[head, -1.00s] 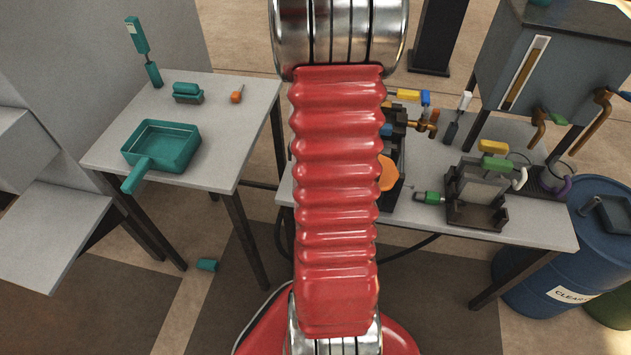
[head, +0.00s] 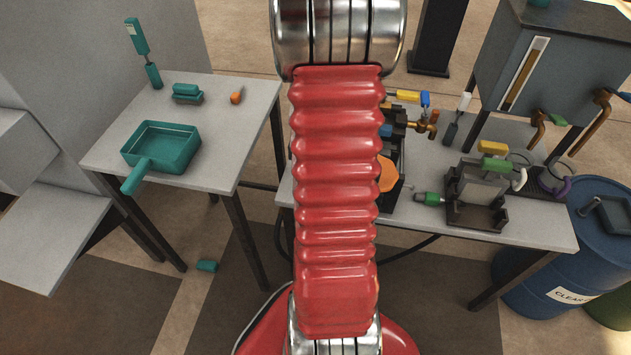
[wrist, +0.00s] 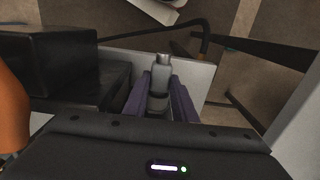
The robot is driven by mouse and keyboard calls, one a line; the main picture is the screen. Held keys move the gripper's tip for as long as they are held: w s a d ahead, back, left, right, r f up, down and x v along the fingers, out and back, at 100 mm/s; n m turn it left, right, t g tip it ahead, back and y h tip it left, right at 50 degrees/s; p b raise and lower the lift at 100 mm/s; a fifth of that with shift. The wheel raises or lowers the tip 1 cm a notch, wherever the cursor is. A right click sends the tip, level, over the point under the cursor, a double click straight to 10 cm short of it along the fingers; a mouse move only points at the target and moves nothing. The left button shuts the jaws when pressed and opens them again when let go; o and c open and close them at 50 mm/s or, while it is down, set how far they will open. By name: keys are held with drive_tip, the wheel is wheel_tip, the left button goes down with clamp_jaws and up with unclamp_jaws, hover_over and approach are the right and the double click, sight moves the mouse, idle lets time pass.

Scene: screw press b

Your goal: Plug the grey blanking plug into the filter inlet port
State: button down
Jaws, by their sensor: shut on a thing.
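In the wrist view the grey blanking plug (wrist: 161,75) is between the two purple fingers of my gripper (wrist: 159,95). The fingers are shut on it, and its narrower end points away from the wrist. A dark block-like body (wrist: 50,65) stands just left of the plug. In the head view my red arm hides my gripper and the plug. I cannot make out the filter inlet port in either view.
The right-hand table (head: 425,228) holds a black fixture with an orange disc (head: 388,175), brass taps (head: 425,128) and a dark clamp fixture (head: 478,200). The left table (head: 215,170) holds a teal pan (head: 163,145). A blue drum (head: 540,270) stands at the right.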

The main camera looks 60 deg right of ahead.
drive_tip(key=c, duration=1.4)
unclamp_jaws()
wheel_tip(320, 180, up, 14)
drive_tip(key=shift+f, duration=0.15)
idle(0.5)
drive_tip(key=a+r+n+t, duration=0.2)
drive_tip(key=a+r+n, duration=0.2)
drive_tip(key=a, duration=0.7)
drive_tip(key=w+a+r+n+t, duration=0.1)
drive_tip(key=a+r+n, duration=0.3)
drive_tip(key=a, duration=0.7)
drive_tip(key=a+r+n+t, duration=0.2)
drive_tip(key=a+r+n, duration=0.2)
drive_tip(key=a, duration=0.7)
drive_tip(key=shift+w+a+r+n+t, duration=0.2)
drive_tip(key=shift+a+n+t, duration=0.15)
drive_tip(key=shift+n, duration=0.35)
